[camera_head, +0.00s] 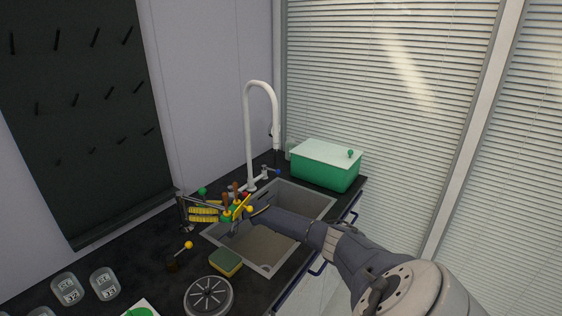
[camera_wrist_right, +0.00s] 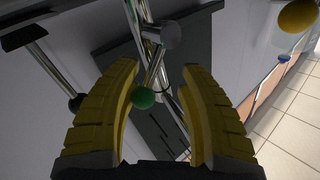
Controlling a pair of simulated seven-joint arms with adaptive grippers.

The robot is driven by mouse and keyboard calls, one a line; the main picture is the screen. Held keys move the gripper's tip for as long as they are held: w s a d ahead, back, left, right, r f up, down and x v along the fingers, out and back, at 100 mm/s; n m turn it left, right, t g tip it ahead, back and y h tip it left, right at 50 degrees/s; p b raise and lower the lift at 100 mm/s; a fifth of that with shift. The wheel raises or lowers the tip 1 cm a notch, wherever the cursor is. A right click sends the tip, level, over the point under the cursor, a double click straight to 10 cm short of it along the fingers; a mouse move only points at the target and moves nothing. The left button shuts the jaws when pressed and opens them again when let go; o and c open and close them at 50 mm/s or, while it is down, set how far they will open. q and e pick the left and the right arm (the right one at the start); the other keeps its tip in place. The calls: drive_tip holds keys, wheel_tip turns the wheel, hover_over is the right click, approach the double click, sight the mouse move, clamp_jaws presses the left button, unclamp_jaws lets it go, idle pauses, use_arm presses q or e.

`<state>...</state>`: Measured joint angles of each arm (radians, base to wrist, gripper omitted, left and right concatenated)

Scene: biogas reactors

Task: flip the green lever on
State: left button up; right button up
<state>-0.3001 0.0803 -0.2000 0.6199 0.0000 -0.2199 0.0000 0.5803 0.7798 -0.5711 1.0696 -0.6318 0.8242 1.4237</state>
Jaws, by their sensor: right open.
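The green lever shows in the right wrist view as a metal rod ending in a green ball (camera_wrist_right: 143,97), joined to a chrome pipe. In the head view, a green ball (camera_head: 202,190) shows just above my gripper's fingers, near a metal post. My right gripper (camera_head: 191,211) is open, its yellow fingers pointing left over the counter beside the sink. In the wrist view the green ball appears between the fingers (camera_wrist_right: 160,66), nearer the left one. I see no contact, and its depth is unclear. My left gripper is not in view.
A lever with a yellow ball (camera_head: 188,244) stands in front of the gripper. The sink (camera_head: 295,201), white faucet (camera_head: 248,135) and green box (camera_head: 325,173) lie to the right. A sponge (camera_head: 226,262), round strainer (camera_head: 208,296) and lidded jars (camera_head: 104,283) crowd the front counter.

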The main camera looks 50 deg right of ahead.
drive_tip(key=v, duration=1.8)
drive_tip(key=w+d+r+m+t+h, duration=0.1)
drive_tip(key=d+r+t+h, duration=0.2)
drive_tip(key=d, duration=0.8)
drive_tip(key=w+d+r+m+t+h, duration=0.1)
drive_tip(key=d+r+t+h, duration=0.2)
drive_tip(key=d+r+h, duration=0.5)
drive_tip(key=shift+d, duration=2.25)
